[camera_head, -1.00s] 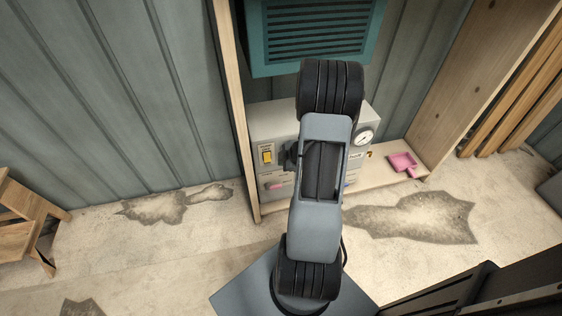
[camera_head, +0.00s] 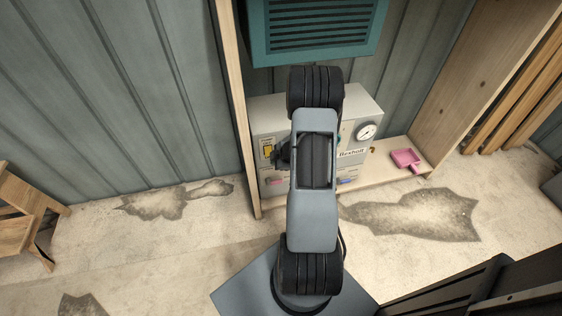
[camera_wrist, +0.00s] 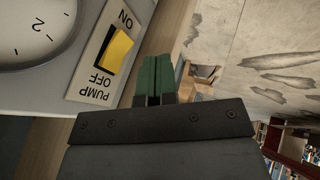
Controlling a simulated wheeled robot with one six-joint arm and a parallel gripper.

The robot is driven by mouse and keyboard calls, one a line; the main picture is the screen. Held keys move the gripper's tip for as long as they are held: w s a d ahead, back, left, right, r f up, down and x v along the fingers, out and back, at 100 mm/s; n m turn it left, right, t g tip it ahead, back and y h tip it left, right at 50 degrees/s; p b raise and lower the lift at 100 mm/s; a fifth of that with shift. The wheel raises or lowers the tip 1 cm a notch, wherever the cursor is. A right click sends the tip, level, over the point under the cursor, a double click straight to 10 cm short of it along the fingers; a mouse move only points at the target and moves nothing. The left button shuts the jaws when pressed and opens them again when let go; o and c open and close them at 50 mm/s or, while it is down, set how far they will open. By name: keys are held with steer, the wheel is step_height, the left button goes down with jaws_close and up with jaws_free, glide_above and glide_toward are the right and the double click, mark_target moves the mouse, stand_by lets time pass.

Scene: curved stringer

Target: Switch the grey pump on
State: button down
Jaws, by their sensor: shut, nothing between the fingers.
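The grey pump (camera_head: 370,108) stands on a low wooden shelf, its middle hidden by my arm in the head view. Its yellow rocker switch (camera_head: 268,152) is at the left of its front. In the wrist view the yellow rocker (camera_wrist: 118,50) sits on a pale plate marked ON, OFF and PUMP, the lettering turned over. I cannot tell surely which side is pressed. My gripper (camera_wrist: 157,68), with green fingers, is shut and empty, beside the plate on its right in the wrist view, apart from the rocker in the picture. The fingers are not clear in the head view.
A round gauge (camera_wrist: 30,28) is left of the switch plate. A teal louvred box (camera_head: 315,30) hangs above the pump. A wooden post (camera_head: 234,100) stands at the pump's left. A pink scoop-like tray (camera_head: 406,159) lies on the shelf's right. A wooden stool (camera_head: 25,225) is far left.

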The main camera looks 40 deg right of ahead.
mark_target(268, 151)
steer(key=shift+w+d+f, duration=0.25)
steer(key=shift+w+f, duration=0.15)
steer(key=shift+w, duration=0.4)
steer(key=shift+w+d+f, duration=0.2)
steer(key=shift+w+f, duration=0.15)
steer(key=shift+w, duration=0.45)
steer(key=shift+w+d+f, duration=0.25)
steer(key=shift+w+f, duration=0.15)
steer(key=shift+w, duration=0.4)
